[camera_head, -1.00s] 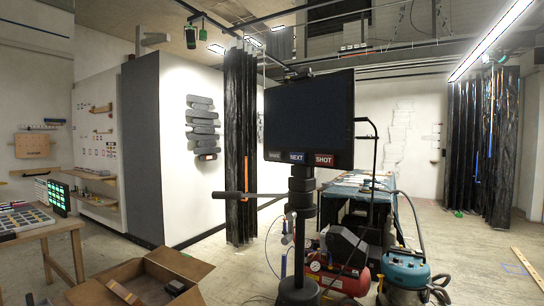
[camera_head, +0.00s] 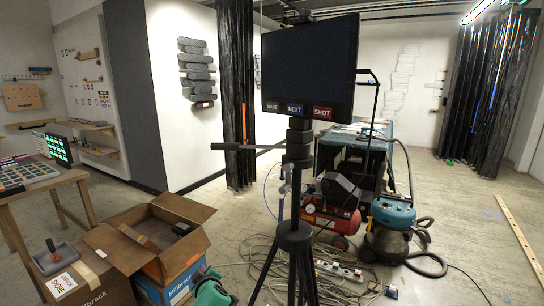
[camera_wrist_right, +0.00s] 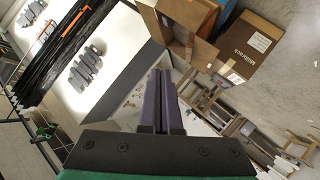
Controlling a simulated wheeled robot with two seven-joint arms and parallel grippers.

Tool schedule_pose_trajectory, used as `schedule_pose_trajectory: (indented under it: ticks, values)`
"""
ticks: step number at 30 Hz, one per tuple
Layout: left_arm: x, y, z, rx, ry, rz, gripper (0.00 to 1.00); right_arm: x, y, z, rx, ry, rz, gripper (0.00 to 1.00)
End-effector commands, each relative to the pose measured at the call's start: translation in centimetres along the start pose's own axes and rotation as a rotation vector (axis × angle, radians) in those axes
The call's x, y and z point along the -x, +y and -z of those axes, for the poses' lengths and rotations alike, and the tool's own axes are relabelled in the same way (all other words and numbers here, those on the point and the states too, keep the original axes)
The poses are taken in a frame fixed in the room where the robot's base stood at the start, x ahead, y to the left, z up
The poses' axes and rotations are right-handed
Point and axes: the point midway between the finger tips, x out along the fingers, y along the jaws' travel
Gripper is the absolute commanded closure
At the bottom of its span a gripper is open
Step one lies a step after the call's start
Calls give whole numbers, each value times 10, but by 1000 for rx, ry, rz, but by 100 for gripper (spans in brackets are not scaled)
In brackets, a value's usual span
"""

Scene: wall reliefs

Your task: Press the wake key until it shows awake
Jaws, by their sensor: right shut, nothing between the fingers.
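The wake key (camera_head: 271,106) is a dark grey key with pale lettering at the lower left of a black monitor (camera_head: 310,62) on a stand. To its right are the blue NEXT key (camera_head: 295,108) and the red SHOT key (camera_head: 323,112). The monitor is dark, with no awake sign that I can make out. My left gripper is out of view.
A bar (camera_head: 238,147) sticks out left of the stand. A red compressor (camera_head: 330,218), a teal vacuum (camera_head: 392,215) and loose cables lie behind the tripod (camera_head: 293,240). Floor at the right is mostly clear.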

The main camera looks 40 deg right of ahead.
Motion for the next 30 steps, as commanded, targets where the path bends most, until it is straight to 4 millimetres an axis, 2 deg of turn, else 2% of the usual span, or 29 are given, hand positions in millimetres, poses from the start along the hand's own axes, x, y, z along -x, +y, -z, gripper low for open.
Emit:
schedule_pose_trajectory:
  ticks: [1, 6, 11, 15, 18, 22, 25, 30]
  values:
    - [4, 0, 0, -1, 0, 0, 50, 5, 25, 28, -6, 31, -46, 100]
    - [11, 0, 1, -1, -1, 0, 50, 34, 109, 110, -25, 120, -222, 100]
    - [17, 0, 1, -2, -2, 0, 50, 79, 191, 174, -59, 188, -400, 100]
    - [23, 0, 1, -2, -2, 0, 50, 132, 262, 217, -107, 235, -562, 100]
    - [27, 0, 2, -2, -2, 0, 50, 174, 307, 238, -150, 259, -676, 100]
    - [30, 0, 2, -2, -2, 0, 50, 217, 347, 251, -198, 275, -783, 100]
    - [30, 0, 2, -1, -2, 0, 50, 233, 361, 254, -216, 278, -822, 100]
    - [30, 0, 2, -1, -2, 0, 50, 236, 363, 254, -219, 278, -831, 100]
